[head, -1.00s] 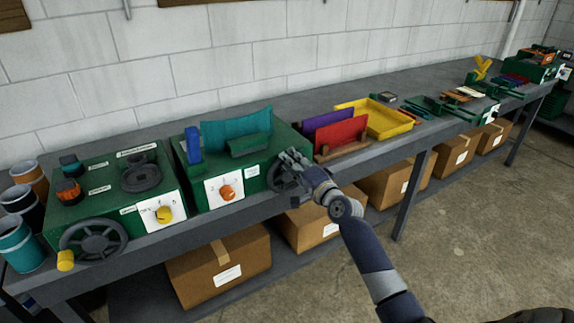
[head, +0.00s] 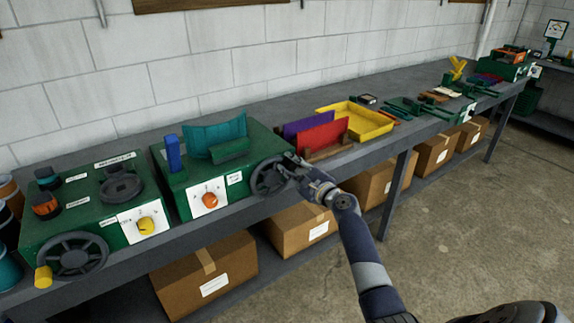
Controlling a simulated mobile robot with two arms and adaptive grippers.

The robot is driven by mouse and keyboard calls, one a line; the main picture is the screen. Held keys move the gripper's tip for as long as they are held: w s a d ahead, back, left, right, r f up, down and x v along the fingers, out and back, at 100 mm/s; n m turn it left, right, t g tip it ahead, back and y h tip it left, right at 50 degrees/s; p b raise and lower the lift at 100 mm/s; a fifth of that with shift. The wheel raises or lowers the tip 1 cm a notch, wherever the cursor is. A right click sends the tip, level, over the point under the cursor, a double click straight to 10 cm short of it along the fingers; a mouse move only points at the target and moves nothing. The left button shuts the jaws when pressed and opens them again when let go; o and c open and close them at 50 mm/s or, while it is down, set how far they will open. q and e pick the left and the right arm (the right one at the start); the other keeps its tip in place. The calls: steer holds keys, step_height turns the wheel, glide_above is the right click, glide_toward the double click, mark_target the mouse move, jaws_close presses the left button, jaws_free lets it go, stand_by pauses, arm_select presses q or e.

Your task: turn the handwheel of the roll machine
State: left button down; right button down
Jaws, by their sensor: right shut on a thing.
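The roll machine (head: 178,199) is a green box on the bench in the head view, with a curved teal sheet (head: 212,136) and a blue upright block on top and an orange knob on its white front plate. Its dark grey handwheel (head: 257,189) faces the front at the right end. My right gripper (head: 288,164) is shut on the upper right rim of this handwheel, with its arm reaching in from the lower right. The fingers hide part of the rim. My left gripper is out of view.
Another green machine (head: 122,215) with its own front handwheel (head: 72,256) stands to the left. Cardboard boxes (head: 204,277) sit on the lower shelf; the floor at right is clear.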

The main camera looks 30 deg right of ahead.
steer(key=f+m, duration=0.1)
steer(key=m, duration=0.1)
steer(key=d+m, duration=0.1)
steer(key=m, duration=0.1)
steer(key=shift+d+f, duration=0.2)
steer(key=shift+f, duration=0.15)
steer(key=shift+d+f+m+p, duration=0.15)
steer(key=shift+f+m, duration=0.6)
steer(key=shift+m, duration=0.4)
steer(key=shift+d+f+m+p, duration=0.15)
steer(key=shift+f+m, duration=0.55)
steer(key=shift+m, duration=0.45)
steer(key=shift+a+f, duration=0.1)
steer(key=c, duration=1.5)
jaws_free()
steer(key=shift+c, duration=0.2)
steer(key=s, duration=1.2)
steer(key=shift+d, duration=0.2)
